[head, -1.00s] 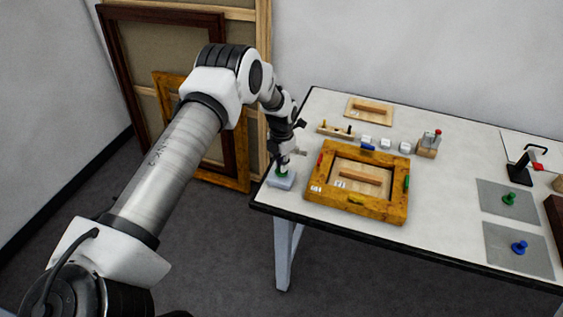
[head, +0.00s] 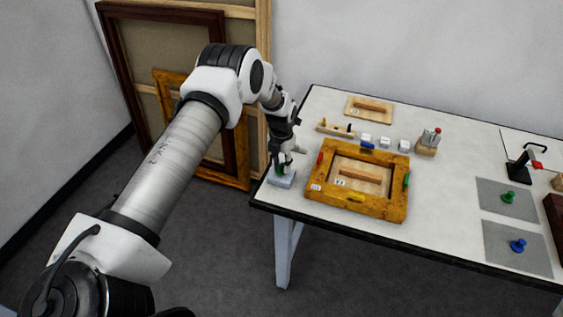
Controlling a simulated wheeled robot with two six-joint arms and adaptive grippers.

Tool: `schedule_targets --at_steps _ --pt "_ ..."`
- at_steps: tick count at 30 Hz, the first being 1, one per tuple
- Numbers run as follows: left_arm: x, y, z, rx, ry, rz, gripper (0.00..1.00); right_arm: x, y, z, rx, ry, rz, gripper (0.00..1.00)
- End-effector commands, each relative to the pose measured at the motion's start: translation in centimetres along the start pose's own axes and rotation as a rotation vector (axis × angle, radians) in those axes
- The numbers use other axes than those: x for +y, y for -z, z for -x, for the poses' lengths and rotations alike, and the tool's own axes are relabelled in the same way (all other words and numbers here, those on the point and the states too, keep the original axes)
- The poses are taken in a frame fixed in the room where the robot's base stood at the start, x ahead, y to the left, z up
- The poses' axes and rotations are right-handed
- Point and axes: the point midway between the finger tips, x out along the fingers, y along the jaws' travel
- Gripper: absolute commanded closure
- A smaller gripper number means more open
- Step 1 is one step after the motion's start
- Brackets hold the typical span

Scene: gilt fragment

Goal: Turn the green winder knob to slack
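The green winder knob (head: 283,171) sits on top of a small pale blue-grey box (head: 281,180) at the table's near left corner. My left gripper (head: 283,167) points down over it, with dark fingers at the knob's sides. The fingers hide much of the knob, so its angle does not show. The view is too small to tell whether they press on it. My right gripper is not in view.
A gilt frame (head: 318,190) with a wooden-handled panel inside lies just right of the box. Small white blocks, a tool holder (head: 427,143) and a black stand (head: 519,168) are farther right. Grey mats (head: 496,188) hold a green and a blue piece. Picture frames lean on the wall.

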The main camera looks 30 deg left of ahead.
Motion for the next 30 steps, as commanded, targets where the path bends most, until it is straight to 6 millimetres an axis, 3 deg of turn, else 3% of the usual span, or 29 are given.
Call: schedule_targets --at_steps 11,24,30 --pt "0.1 -0.2 1.1 -0.006 -0.001 -0.001 0.62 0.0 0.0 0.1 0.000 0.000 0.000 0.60" --pt "0.0 -0.2 11.0 -0.006 -0.001 0.000 0.62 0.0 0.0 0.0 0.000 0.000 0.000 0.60" --pt "0.0 -0.1 12.1 -0.003 -0.001 0.000 0.62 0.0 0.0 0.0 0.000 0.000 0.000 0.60"
